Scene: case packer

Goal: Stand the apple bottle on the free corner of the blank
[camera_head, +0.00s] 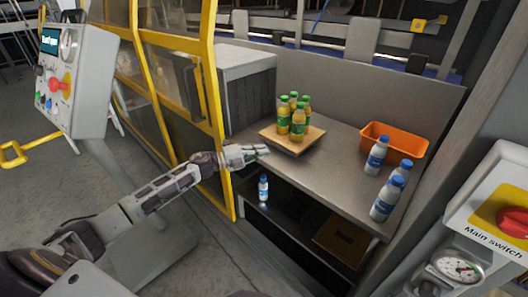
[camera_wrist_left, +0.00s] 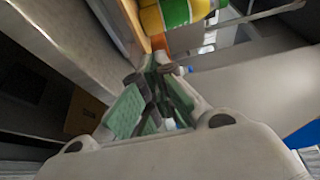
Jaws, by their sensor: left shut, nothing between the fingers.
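Several bottles of yellow juice with green labels and green caps (camera_head: 298,126) stand upright together on the square tan blank (camera_head: 311,140), on the grey counter. Which one the task means I cannot tell. My left gripper (camera_head: 264,151) is shut and empty, just beside the blank's near left side. In the left wrist view the closed fingers (camera_wrist_left: 160,65) point toward a bottle with a green label (camera_wrist_left: 178,12), and the edge of the blank (camera_wrist_left: 122,30) shows beside them. Whether the fingertips touch the blank I cannot tell. My right gripper is not in view.
An orange bin (camera_head: 409,148) stands at the counter's back right, with white blue-capped bottles (camera_head: 384,205) in front of it. A yellow-framed guard (camera_head: 213,110) rises left.

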